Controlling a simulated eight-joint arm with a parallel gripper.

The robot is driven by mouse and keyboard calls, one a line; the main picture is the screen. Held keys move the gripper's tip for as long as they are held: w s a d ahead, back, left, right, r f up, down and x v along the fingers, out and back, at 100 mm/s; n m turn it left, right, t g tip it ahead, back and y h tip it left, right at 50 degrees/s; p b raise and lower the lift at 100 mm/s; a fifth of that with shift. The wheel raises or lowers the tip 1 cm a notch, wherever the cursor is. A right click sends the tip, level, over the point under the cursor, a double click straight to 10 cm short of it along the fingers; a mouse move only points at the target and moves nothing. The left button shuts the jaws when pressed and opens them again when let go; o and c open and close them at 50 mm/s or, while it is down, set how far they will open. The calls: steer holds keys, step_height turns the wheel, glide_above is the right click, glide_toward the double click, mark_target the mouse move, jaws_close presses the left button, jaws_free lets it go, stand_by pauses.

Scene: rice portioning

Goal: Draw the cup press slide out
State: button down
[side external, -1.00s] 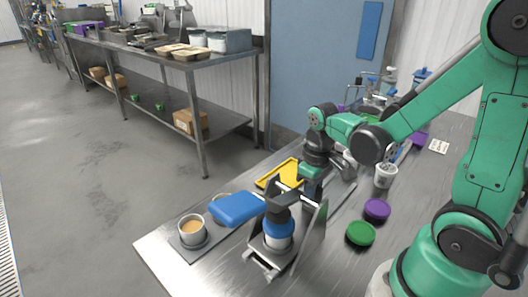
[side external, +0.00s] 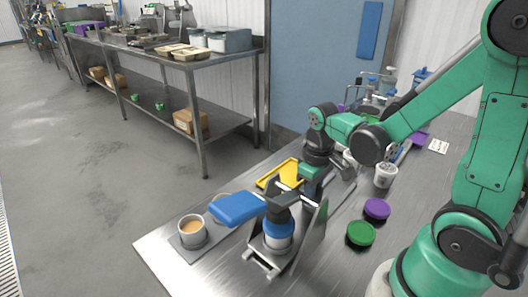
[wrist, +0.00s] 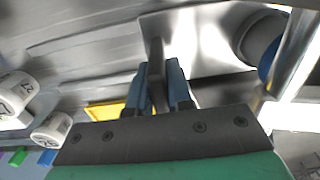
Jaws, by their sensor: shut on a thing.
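Part of a cup also shows at the right of the wrist view (wrist: 262,38). My gripper (wrist: 158,68) is shut on a dark narrow bar (wrist: 156,48), which runs toward a bright metal plate (wrist: 200,28). The bar appears to be the slide's handle. In the side view my gripper (side external: 308,188) is low behind the press, and its fingertips are largely hidden.
A cup of tan contents (side external: 192,229) stands left of the press. A yellow tray (side external: 279,172) lies behind it. Purple (side external: 377,209) and green (side external: 361,234) lids lie to the right. A white tub (side external: 385,175) stands farther back.

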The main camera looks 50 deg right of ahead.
steer(key=shift+d, duration=0.1)
stand_by(0.4)
steer(key=d, duration=1.4)
steer(key=shift+d, duration=0.2)
steer(key=c, duration=0.8)
jaws_free()
steer(key=shift+r, duration=2.8)
steer(key=shift+a, duration=0.1)
steer(key=a+r+t, duration=0.1)
steer(key=a+t, duration=0.1)
steer(key=a, duration=0.5)
steer(key=w+a+r+t, duration=0.1)
steer(key=a+t, duration=0.1)
steer(key=a, duration=0.5)
steer(key=w+a+r+t, duration=0.1)
steer(key=a+r+t, duration=0.1)
steer(key=a, duration=0.5)
steer(key=shift+w+t, duration=0.1)
steer(key=shift+t, duration=0.5)
